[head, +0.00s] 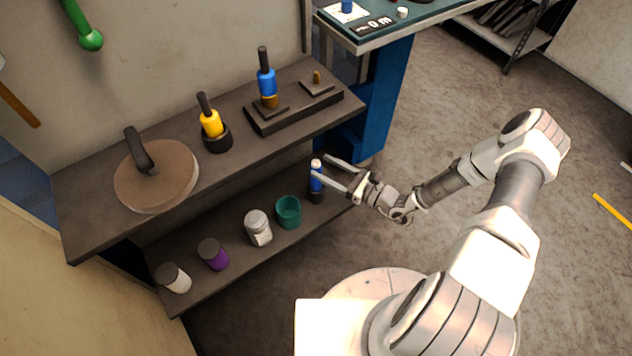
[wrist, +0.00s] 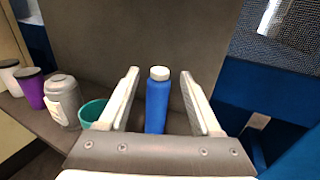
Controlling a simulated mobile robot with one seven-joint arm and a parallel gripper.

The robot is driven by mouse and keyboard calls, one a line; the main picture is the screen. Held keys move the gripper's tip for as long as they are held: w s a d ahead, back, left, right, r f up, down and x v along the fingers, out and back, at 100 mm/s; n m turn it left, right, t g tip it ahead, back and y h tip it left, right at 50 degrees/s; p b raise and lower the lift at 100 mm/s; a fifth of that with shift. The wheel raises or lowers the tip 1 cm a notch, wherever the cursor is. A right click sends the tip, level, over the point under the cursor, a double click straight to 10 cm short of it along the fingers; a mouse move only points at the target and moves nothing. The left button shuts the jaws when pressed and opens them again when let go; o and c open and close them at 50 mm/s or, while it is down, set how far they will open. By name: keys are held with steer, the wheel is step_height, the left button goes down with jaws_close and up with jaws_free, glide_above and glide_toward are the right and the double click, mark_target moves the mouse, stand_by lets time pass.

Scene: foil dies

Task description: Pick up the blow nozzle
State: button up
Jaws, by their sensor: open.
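A blue cylinder with a white tip, which I take to be the blow nozzle (head: 316,184), stands upright at the right end of the lower shelf, with a dark part at its base. It also shows in the wrist view (wrist: 157,105), between the two fingers. My gripper (head: 322,166) is open and reaches in from the right, with one finger on each side of the blue cylinder. A gap shows on both sides in the wrist view (wrist: 159,72), so the fingers look clear of it. Its lower part is hidden there by the gripper body.
A teal cup (head: 288,212) stands just left of the cylinder, then a grey jar (head: 258,228), a purple cup (head: 213,254) and a white cup (head: 173,278). The upper shelf (head: 93,219) overhangs behind. A blue cabinet side (head: 385,95) stands close on the right.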

steer(key=b+x, duration=0.1)
steer(key=x, duration=0.5)
steer(key=shift+w+a+b, duration=0.2)
steer(key=shift+a+b, duration=0.05)
steer(key=shift+b, duration=0.15)
jaws_close()
